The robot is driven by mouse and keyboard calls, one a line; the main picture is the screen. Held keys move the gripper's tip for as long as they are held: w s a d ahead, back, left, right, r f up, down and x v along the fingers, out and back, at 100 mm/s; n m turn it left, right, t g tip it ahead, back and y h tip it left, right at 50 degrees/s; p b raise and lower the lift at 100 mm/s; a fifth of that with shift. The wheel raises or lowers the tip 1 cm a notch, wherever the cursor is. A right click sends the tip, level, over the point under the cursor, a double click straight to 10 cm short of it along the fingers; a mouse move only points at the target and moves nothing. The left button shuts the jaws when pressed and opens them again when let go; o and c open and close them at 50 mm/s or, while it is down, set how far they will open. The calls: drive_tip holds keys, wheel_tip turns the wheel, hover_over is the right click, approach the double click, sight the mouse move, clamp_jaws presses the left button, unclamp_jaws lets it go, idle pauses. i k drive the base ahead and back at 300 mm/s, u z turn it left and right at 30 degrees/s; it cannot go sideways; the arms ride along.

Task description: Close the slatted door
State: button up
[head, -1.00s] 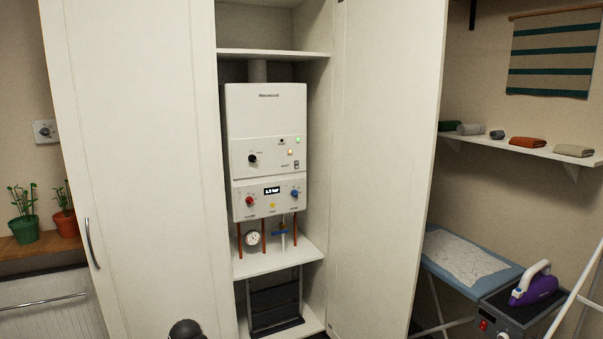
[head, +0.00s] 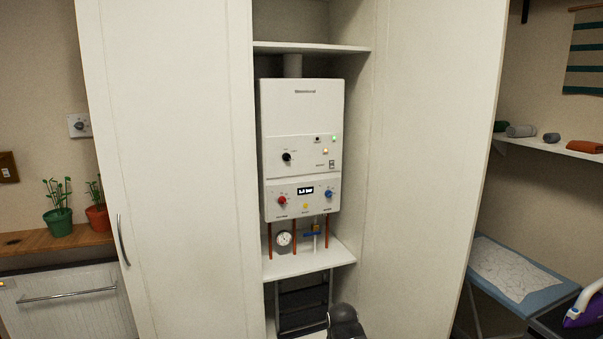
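A tall white cupboard stands open around a white boiler (head: 302,150). A plain white door panel (head: 180,150) with a curved metal handle (head: 123,240) near its left edge stands left of the opening. Another plain white panel (head: 430,170) stands right of it. I can make out no slats on either tall panel. A dark rounded part (head: 345,320), probably of my arm, shows at the bottom edge, in front of the cupboard's lower opening. My gripper's fingers are not visible.
A wooden shelf (head: 40,243) with potted plants is at left, above a white grooved front (head: 75,318) with a bar handle. At right are an ironing board (head: 520,272), a purple iron (head: 585,310) and a wall shelf (head: 545,148) with rolled cloths.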

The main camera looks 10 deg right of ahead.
sight(438, 65)
drive_tip(key=i, duration=1)
drive_tip(key=u, duration=0.35)
drive_tip(key=k, duration=1.4)
drive_tip(key=z, duration=0.3)
drive_tip(key=i, duration=1.1)
drive_tip(key=z, duration=0.05)
